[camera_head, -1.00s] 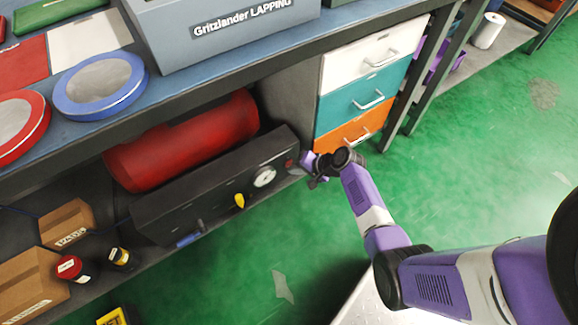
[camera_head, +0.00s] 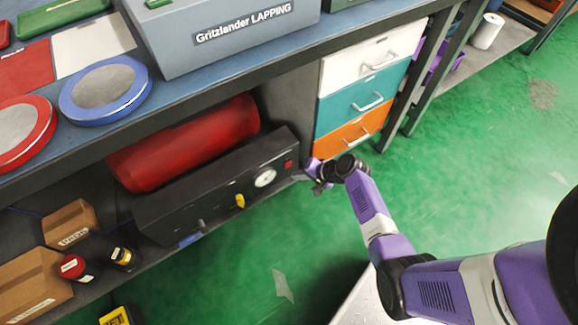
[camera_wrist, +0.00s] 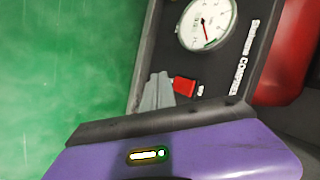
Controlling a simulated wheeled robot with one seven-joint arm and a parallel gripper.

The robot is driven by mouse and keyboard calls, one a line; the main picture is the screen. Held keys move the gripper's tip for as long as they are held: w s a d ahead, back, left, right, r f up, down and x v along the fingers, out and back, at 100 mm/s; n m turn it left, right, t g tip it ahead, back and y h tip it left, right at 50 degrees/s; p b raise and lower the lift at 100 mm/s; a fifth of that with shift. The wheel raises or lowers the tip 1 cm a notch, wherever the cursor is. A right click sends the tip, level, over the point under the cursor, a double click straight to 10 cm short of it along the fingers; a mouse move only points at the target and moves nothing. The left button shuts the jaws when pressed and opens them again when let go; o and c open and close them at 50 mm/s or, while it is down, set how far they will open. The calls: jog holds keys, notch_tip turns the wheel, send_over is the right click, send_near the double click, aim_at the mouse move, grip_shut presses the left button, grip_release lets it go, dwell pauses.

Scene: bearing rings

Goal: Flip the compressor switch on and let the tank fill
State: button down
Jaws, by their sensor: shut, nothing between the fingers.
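The compressor's dark panel (camera_head: 215,195) sits on the shelf under the bench, with the red tank (camera_head: 185,145) behind it. A red switch (camera_head: 288,164) is at the panel's right end; in the wrist view the red switch (camera_wrist: 184,86) shows beside the grey fingertips. My gripper (camera_head: 304,177) is shut and empty, just right of the switch. In the wrist view my gripper (camera_wrist: 158,82) overlaps the panel; contact with the switch cannot be told.
A yellow knob (camera_head: 240,200) sticks out of the panel's front. Drawers (camera_head: 349,101) stand right of the compressor. Boxes (camera_head: 30,288) and small containers (camera_head: 73,267) are on the shelf to the left. The green floor (camera_head: 460,180) is open to the right.

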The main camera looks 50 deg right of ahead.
jog(key=shift+s+a+r+p, duration=0.1)
jog(key=shift+s+a+p, duration=0.15)
jog(key=shift+s, duration=0.4)
jog(key=shift+s+a+r+p, duration=0.1)
jog(key=shift+s+p, duration=0.2)
jog(key=shift+s, duration=0.3)
jog(key=shift+s+a+r+p, duration=0.1)
jog(key=shift+s+a+p, duration=0.15)
jog(key=shift+s, duration=0.4)
jog(key=shift+d, duration=0.15)
